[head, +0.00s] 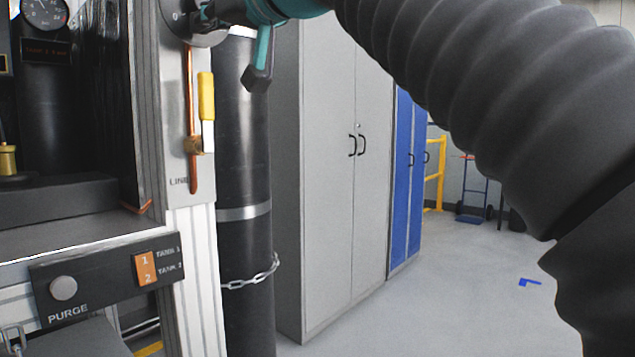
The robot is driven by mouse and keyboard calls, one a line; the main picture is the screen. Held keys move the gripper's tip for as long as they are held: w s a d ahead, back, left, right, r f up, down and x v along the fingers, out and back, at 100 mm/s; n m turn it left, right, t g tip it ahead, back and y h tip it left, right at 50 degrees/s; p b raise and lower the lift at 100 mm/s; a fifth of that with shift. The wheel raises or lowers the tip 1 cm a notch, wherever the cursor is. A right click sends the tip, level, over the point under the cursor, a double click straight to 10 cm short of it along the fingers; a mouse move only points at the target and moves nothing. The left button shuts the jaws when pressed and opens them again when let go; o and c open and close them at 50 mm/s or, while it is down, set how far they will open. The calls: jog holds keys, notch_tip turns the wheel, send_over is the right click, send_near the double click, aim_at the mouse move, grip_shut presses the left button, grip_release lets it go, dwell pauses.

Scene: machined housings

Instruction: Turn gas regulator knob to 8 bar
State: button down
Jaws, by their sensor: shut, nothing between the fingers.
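At the top edge of the head view, a grey round plate with a "0" mark (178,16) sits on the light panel; it appears to belong to the regulator. The knob itself is largely hidden behind my gripper or above the picture. My gripper (222,12) is partly cut off by the top edge. Its dark front end overlaps the plate, and a teal link with a black end hangs to the right. It is shut with nothing held. I cannot tell whether it touches the knob. A round gauge (44,13) shows at top left, its reading too small to tell.
Below the plate, a yellow-handled valve (207,95) sits on a copper pipe (193,120) marked LINE. A lower panel carries a PURGE button (63,288) and an orange tank switch (146,269).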

jog(key=shift+s+r, duration=0.2)
jog(key=shift+r, duration=0.1)
jog(key=shift+f, duration=0.1)
dwell(0.3)
jog(key=shift+f+b+v, duration=0.2)
jog(key=shift+b+v, duration=0.5)
jog(key=shift+v, duration=0.75)
jog(key=shift+f+b+v, duration=0.25)
jog(key=shift+b+v, duration=0.4)
jog(key=shift+v, duration=0.8)
jog(key=shift+s+a, duration=0.1)
jog(key=shift+s, duration=0.05)
